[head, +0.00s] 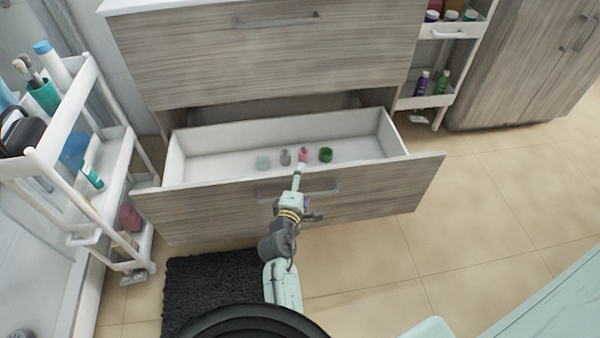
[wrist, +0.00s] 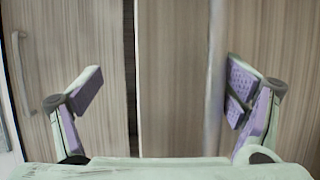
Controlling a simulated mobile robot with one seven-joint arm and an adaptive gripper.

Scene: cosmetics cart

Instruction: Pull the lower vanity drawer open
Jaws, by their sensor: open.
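The lower vanity drawer (head: 385,190) stands pulled out in the head view, its white inside showing. Its grey bar handle (head: 325,188) runs across the upper part of the wood front, partly hidden by my gripper (head: 298,193). In the wrist view my gripper (wrist: 165,92) is open, its purple-padded fingers wide apart. A blurred silver bar, seemingly this handle (wrist: 216,80), stands upright between them, nearer the right finger. Contact cannot be told.
The closed upper drawer (head: 265,55) is above. Several small containers, including a pink one (head: 303,155) and a green one (head: 326,155), stand in the open drawer. A white cart (head: 85,185) is at left; a dark mat (head: 210,290) lies on the floor.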

